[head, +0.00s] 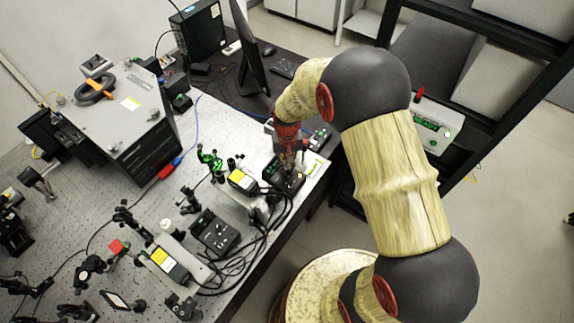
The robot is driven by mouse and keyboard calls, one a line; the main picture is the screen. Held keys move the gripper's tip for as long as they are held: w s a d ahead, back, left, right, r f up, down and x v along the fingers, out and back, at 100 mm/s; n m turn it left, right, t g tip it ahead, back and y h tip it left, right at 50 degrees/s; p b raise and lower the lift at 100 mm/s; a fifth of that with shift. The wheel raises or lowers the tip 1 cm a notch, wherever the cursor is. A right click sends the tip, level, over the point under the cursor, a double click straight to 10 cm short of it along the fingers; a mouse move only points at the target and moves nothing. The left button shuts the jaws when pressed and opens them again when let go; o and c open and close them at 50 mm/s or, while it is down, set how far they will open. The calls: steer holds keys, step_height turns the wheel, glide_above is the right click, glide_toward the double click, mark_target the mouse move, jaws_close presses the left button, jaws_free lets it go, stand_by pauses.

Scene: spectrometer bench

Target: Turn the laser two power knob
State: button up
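My gripper (289,162) is at the right edge of the optical bench, pointing down over a small black control box (293,186). The gripper hides much of this box, so I cannot make out its knob or whether the fingers touch it. The fingers are too small and covered to tell open from shut. A second black control box (215,234) with small knobs on its top stands nearer the front, clear of the gripper. No readable label shows which box belongs to laser two.
Laser heads with yellow labels (243,181) (168,264) stand beside the boxes. Black cables (262,245) loop along the bench edge. A large grey instrument (125,110) stands at the back left; a monitor (248,45) is behind. Optic mounts crowd the front left.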

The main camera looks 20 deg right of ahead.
mark_target(287, 168)
jaws_close()
steer(key=shift+n, duration=0.6)
steer(key=shift+o, duration=1.8)
jaws_free()
step_height(287, 168, up, 12)
